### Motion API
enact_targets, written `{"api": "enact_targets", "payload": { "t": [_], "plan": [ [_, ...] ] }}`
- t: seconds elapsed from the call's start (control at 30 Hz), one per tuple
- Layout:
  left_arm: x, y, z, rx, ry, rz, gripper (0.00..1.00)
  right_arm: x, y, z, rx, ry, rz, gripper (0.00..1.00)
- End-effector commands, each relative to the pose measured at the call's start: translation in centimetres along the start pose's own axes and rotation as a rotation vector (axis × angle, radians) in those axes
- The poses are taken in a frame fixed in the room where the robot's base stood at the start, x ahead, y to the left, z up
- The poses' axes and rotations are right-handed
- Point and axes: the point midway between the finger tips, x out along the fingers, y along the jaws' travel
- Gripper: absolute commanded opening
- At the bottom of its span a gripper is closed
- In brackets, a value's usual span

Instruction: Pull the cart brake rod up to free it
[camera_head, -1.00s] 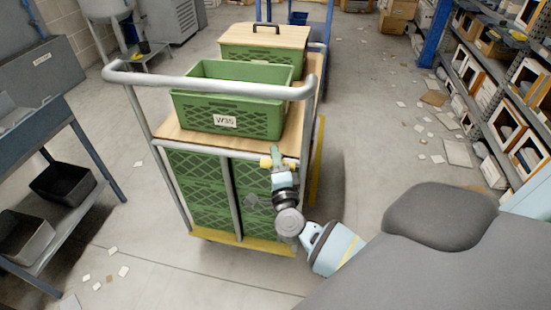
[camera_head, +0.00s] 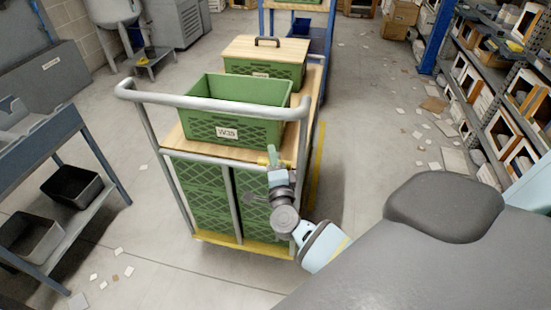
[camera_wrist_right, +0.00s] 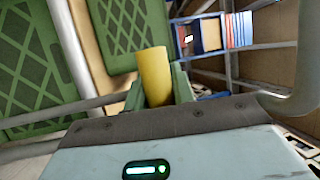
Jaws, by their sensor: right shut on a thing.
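The cart (camera_head: 215,103) stands in front of me, with a pale tubular push handle, a wooden top and a yellow base edge. My right gripper (camera_head: 273,158) is at the cart's near right corner, beside the upright and about level with the wooden top. In the right wrist view, a yellow cylindrical rod (camera_wrist_right: 154,72) stands between the green fingers of my right gripper (camera_wrist_right: 160,90), which is shut on it. The rod's lower part is hidden by the gripper. In the head view, only small yellow bits show around the fingers. My left gripper is not in view.
A green crate (camera_head: 240,132) labelled W35 sits on the cart's top, with a lidded crate (camera_head: 265,68) behind it. More green crates are stacked below. A bench with dark bins (camera_head: 72,185) stands at left, shelving at right. Scraps litter the floor right of the cart.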

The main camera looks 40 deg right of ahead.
Motion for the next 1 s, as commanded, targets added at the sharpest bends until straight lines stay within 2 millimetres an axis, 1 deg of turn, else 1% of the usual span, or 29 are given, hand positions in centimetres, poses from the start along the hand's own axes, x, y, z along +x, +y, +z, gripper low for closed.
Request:
{"api": "enact_targets", "payload": {
  "t": [0.03,0.2,0.23,0.3,0.4,0.63,0.73,0.87,1.0],
  "plan": [
    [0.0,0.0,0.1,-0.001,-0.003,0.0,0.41,0.4,-0.8,-0.1,-0.001,0.005,-0.018,0.0],
    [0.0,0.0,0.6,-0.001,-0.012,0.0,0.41,0.4,-0.8,-0.1,-0.001,0.006,-0.02,0.0],
    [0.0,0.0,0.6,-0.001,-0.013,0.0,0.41,0.4,-0.8,-0.1,-0.001,0.006,-0.02,0.26],
    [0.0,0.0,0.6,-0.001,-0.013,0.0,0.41,0.5,-0.8,-0.1,0.0,0.006,-0.02,0.35],
    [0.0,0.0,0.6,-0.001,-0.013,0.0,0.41,0.4,-0.7,-0.1,0.0,0.006,-0.017,0.46],
    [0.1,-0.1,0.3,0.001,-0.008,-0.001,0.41,0.2,-0.4,-0.1,0.001,0.004,-0.011,0.46],
    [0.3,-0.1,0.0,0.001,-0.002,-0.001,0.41,-0.2,-0.3,-0.1,0.001,0.003,-0.009,0.46],
    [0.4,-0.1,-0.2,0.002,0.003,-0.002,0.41,-1.8,-0.2,0.0,0.002,0.003,-0.008,0.46],
    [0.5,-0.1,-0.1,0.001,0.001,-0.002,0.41,-4.1,-0.2,-0.1,0.001,0.004,-0.008,0.46]
  ]
}}
